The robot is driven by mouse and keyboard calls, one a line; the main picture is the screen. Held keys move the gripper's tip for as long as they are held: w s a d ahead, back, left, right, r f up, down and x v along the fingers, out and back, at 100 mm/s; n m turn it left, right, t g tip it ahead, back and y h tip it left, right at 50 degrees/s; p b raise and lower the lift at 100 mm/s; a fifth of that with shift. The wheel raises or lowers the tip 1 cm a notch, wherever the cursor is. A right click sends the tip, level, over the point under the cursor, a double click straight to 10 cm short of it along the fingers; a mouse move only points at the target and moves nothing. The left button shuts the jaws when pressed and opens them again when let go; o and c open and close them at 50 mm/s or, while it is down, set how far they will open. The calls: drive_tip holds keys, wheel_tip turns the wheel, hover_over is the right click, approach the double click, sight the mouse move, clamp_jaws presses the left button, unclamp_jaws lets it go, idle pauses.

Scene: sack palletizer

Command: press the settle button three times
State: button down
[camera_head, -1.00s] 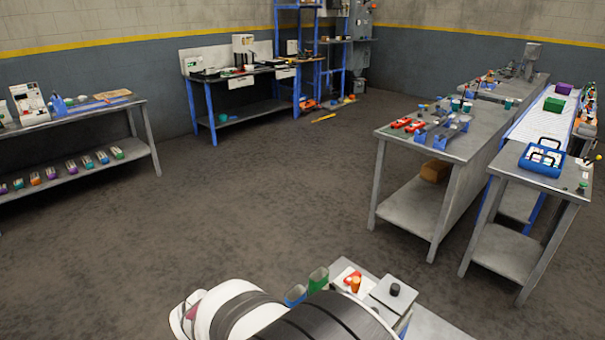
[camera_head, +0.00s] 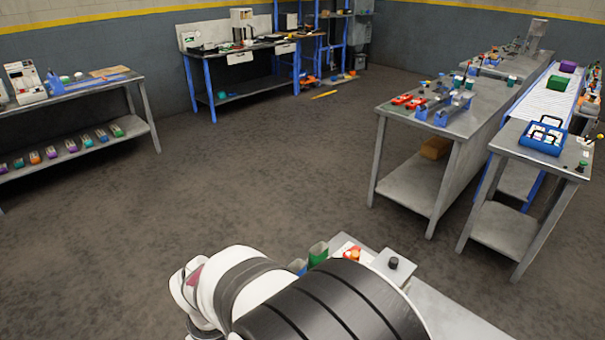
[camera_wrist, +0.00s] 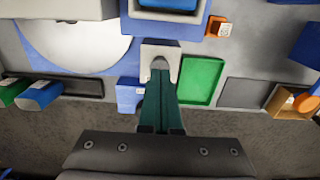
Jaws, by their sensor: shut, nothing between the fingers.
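In the wrist view, my gripper (camera_wrist: 160,72) is shut and empty, its dark green fingers together. The fingertips are in front of a small pale box (camera_wrist: 149,47) on the bench. I cannot tell whether they touch it or are just above it. The settle button cannot be made out for certain; if it is on this box, the fingertips hide it. In the head view, my arm covers the gripper. A grey box with a black knob (camera_head: 393,263) stands just right of my arm there; I cannot tell whether it is the settle button.
In the wrist view, a green tray (camera_wrist: 203,82) lies right of the fingers and a small blue box (camera_wrist: 127,90) left. A dark tray (camera_wrist: 82,88), a pale disc (camera_wrist: 75,42) and an orange box (camera_wrist: 219,27) are nearby. Open floor (camera_head: 250,180) lies beyond my bench.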

idle(0.4)
drive_tip(key=shift+f, duration=1.1)
drive_tip(key=shift+r, duration=1.1)
wheel_tip(320, 180, up, 7)
